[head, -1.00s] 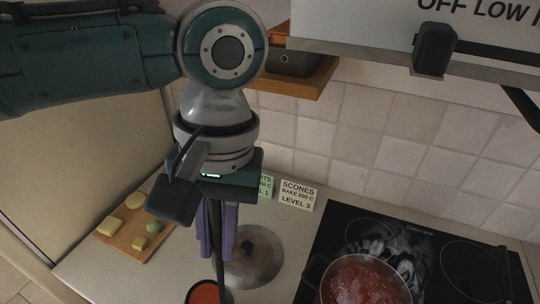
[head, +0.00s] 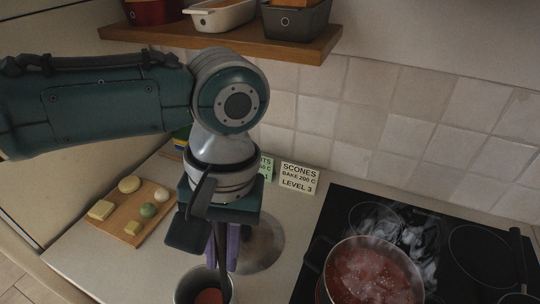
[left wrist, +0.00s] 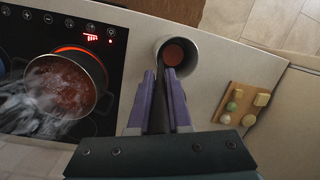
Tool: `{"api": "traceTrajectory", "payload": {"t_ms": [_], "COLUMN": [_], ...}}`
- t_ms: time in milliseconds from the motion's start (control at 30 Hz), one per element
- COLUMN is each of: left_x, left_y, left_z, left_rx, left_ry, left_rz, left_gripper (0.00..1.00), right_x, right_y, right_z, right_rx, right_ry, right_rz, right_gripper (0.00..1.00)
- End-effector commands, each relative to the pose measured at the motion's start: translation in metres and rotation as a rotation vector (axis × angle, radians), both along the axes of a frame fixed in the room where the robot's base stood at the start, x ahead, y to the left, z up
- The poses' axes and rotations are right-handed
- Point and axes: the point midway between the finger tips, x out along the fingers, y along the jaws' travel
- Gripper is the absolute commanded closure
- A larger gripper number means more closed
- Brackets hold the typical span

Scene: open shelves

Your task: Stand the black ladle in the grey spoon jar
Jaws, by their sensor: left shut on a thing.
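My left gripper (head: 222,245) has purple fingers and is shut on the handle of the black ladle (head: 226,284). The handle hangs roughly upright below the gripper. In the left wrist view the ladle (left wrist: 158,100) runs from between the fingers (left wrist: 160,98) toward the grey spoon jar (left wrist: 195,58). A round orange-red surface, apparently the ladle's bowl, shows within the jar's mouth. In the head view the jar (head: 184,286) is at the bottom edge, partly cut off. How deep the bowl sits is hard to tell. My right gripper is not in view.
A pot of steaming red sauce (head: 370,272) stands on the black hob (head: 440,232) at right. A round lid (head: 268,240) lies behind the gripper. A wooden board (head: 135,225) with several small items lies left. Cards (head: 299,178) stand at the wall below a shelf (head: 230,42).

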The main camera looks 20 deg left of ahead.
Motion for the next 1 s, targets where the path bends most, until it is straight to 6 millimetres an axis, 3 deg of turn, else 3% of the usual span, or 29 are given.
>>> {"api": "traceTrajectory", "payload": {"t_ms": [367,400,700,1000], "left_x": [0.0,0.0,0.0,0.0008], "left_y": [0.0,0.0001,0.0001,-0.0004], "left_z": [-0.0033,-0.0033,-0.0033,-0.0001], "left_rx": [0.0,0.0,0.0,-0.001], "left_ry": [0.0,0.0,0.0,-0.001], "left_rz": [0.0,0.0,0.0,0.0], "left_gripper": [1.0,0.81,0.48,0.48], "right_x": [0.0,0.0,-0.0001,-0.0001], "right_y": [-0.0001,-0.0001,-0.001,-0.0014], "right_z": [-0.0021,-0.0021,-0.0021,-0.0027], "right_rx": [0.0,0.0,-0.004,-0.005], "right_ry": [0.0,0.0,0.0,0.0], "right_rz": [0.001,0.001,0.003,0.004], "right_gripper": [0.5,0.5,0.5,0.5]}}
